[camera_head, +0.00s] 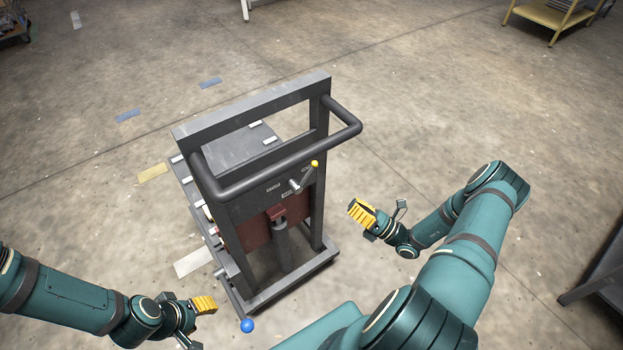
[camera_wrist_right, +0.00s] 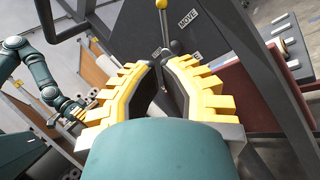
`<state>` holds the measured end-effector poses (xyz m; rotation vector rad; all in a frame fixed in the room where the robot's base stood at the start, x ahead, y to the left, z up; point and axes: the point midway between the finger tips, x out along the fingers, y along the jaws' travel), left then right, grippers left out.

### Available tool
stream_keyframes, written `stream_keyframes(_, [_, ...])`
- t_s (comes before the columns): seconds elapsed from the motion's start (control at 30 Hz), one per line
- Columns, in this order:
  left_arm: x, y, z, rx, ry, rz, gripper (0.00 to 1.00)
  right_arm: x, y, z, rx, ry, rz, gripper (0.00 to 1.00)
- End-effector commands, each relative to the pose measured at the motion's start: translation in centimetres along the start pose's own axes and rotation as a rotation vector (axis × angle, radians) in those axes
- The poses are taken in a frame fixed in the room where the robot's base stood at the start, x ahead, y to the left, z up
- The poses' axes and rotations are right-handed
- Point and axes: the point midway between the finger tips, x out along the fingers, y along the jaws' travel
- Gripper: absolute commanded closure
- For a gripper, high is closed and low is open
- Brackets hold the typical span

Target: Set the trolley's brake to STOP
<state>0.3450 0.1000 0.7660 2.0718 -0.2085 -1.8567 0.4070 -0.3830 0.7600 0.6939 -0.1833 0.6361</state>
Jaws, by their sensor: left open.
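The dark grey trolley (camera_head: 328,180) stands in the middle of the head view. Its brake lever (camera_head: 305,176) has a yellow knob (camera_head: 314,163) and slants up and right from a pivot on the upright panel. In the right wrist view the knob (camera_wrist_right: 161,4) is at the top edge, just left of the MOVE label (camera_wrist_right: 188,19). A second label is partly hidden. My right gripper (camera_head: 352,207) is right of the panel, apart from the lever; its fingertips look close together. My left gripper (camera_head: 214,303) is open and empty at the trolley's near left.
The trolley's push bar (camera_head: 270,163) arches across the front above the lever. A rod with a blue ball (camera_head: 247,326) sticks out at its near left corner. A yellow table (camera_head: 547,14) stands far right, and a dark structure (camera_head: 600,280) at the right edge. Floor around is mostly clear.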

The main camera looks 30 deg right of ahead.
Motion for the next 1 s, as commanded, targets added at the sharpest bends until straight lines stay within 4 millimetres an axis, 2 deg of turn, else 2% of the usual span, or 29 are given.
stream_keyframes(0.27, [0.0,0.0,0.0,0.000,0.000,0.000,0.53,0.9,0.1,0.0,0.000,0.002,0.003,1.00])
stream_keyframes(0.37, [-0.1,0.0,0.0,0.000,0.001,0.000,0.53,2.3,0.1,0.0,0.001,0.003,0.005,1.00])
stream_keyframes(0.8, [-0.2,0.1,-0.1,-0.001,0.002,0.000,0.53,10.7,0.1,-0.1,0.001,0.004,0.005,1.00])
stream_keyframes(1.0, [-0.1,0.0,-0.1,-0.001,0.002,0.000,0.53,13.2,0.1,-0.1,0.000,0.004,0.004,1.00])
